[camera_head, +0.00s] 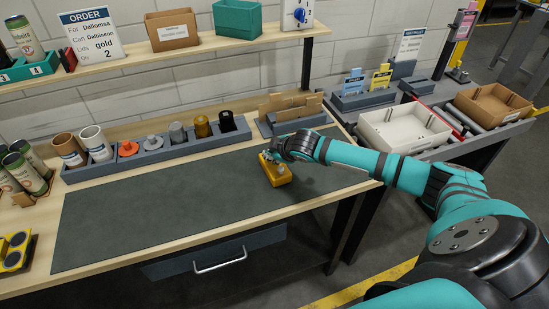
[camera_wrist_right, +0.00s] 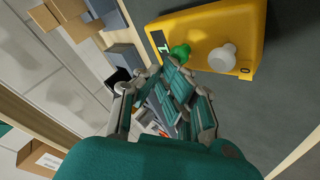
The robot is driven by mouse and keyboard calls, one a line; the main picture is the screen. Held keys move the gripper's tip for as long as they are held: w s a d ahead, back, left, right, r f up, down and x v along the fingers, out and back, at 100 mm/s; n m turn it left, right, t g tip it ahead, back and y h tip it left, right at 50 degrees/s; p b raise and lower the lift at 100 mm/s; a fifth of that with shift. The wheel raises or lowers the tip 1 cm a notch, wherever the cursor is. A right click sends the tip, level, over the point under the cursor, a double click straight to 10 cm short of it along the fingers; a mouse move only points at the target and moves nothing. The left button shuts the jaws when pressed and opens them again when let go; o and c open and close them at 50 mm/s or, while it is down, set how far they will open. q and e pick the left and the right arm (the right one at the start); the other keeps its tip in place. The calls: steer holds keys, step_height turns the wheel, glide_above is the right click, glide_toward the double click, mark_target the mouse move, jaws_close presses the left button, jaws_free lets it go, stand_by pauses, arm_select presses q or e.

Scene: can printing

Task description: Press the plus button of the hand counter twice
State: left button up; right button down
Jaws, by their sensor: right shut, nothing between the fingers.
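The yellow hand counter (camera_head: 280,176) stands on the dark green mat, toward its right end. In the right wrist view its yellow body (camera_wrist_right: 225,28) fills the upper right, with a green button (camera_wrist_right: 180,51), a white knob (camera_wrist_right: 222,58) and a small display (camera_wrist_right: 159,41) whose reading I cannot make out. No plus sign is legible. My right gripper (camera_head: 267,156) is shut and empty. Its fingertips, also in the right wrist view (camera_wrist_right: 172,63), are right at the green button; whether they touch it I cannot tell. My left gripper is not in view.
The dark mat (camera_head: 150,215) is mostly clear left of the counter. Cans stand at the left. A white bin (camera_head: 405,135) is on the side table at right.

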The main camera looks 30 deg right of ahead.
steer(key=shift+f, duration=0.45)
steer(key=shift+r, duration=0.1)
stand_by(0.4)
steer(key=shift+r+p, duration=1.2)
step_height(320, 180, up, 5)
steer(key=p, duration=0.5)
stand_by(0.4)
